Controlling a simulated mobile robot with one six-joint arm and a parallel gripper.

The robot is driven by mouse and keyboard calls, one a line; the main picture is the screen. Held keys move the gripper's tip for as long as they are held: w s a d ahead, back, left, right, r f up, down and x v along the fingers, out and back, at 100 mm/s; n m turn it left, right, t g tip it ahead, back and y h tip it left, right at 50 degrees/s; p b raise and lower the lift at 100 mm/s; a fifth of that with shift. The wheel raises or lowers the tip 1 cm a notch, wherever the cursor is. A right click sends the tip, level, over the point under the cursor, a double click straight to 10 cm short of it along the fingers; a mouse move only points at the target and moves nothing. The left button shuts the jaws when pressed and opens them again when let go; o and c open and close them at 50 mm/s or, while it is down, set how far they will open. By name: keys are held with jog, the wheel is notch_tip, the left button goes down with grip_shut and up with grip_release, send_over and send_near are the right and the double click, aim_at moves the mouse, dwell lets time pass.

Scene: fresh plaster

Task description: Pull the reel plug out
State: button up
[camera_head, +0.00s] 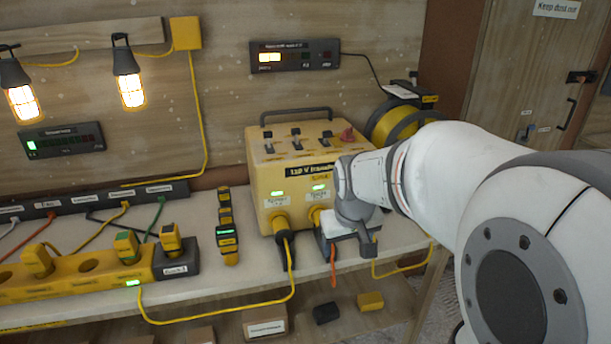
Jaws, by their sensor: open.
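The yellow 110 V transformer box (282,178) stands on the bench with two lit front outlets. A dark plug (286,243) with a yellow cable sits in its left outlet. The right outlet (316,212) is partly covered by my gripper (347,250), which is open in front of the box's right side, fingers pointing down and forward. Whether a plug sits between the fingers is hidden. An orange cable (333,268) hangs below the gripper. The yellow cable reel (392,122) stands behind, right of the box. I cannot tell which plug is the reel's.
A yellow socket strip (75,275) with several plugs lies at the left, beside a dark block (177,262). A column of yellow-black devices (226,225) stands left of the box. A shelf below holds small boxes (265,325).

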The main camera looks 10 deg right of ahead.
jog(key=w+d+f+t+h+p, duration=0.1)
jog(key=w+d+f, duration=0.1)
jog(key=w+d, duration=0.55)
jog(key=w+d+f+p, duration=0.2)
jog(key=w+d, duration=0.2)
jog(key=w, duration=0.6)
jog(key=shift+n, duration=0.3)
jog(key=x, duration=0.8)
jog(key=shift+w+d+p, duration=0.2)
jog(key=shift+w+p, duration=0.1)
jog(key=shift+p, duration=0.1)
jog(key=shift+c, duration=0.6)
